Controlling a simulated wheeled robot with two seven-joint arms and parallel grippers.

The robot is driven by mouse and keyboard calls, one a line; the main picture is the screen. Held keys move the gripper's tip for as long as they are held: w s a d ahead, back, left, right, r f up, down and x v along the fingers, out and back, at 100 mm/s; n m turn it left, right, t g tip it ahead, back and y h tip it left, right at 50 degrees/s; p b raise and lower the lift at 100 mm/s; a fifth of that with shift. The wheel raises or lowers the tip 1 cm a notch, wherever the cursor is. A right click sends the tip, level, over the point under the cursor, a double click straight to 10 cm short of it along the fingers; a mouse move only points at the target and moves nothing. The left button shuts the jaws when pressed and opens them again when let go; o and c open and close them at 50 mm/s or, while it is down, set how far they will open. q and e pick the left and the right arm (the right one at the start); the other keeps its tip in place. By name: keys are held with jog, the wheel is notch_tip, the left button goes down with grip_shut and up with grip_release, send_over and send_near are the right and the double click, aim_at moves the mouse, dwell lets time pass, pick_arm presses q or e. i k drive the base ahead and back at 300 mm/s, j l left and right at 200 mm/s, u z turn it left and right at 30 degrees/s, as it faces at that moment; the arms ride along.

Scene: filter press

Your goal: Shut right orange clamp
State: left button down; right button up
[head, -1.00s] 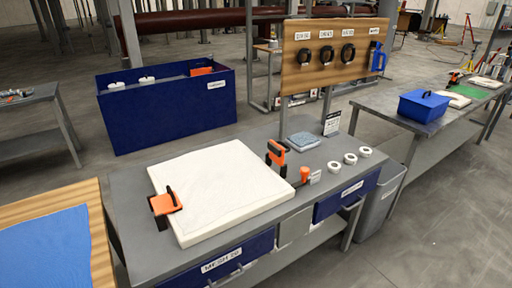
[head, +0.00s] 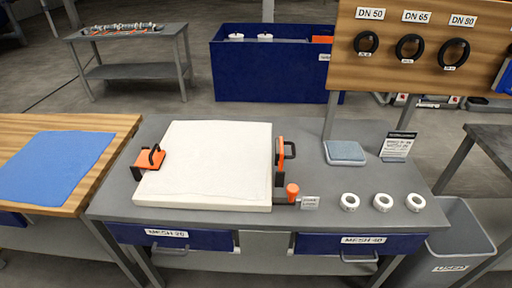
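The right orange clamp (head: 281,154) stands at the right edge of a white slab (head: 205,165) on the grey workbench. Neither of my grippers shows in the head view.
An orange-topped knob (head: 292,190) stands at the slab's front right corner. Three white rings (head: 383,202) and a blue-grey pad (head: 345,152) lie to the right. A sign (head: 397,145) stands behind. A wooden board with black rings (head: 430,45) rises at the back right.

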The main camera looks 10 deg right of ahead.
aim_at(279, 143)
jog(key=k+l, duration=0.1)
jog(key=l, duration=1.2)
jog(key=k, duration=0.05)
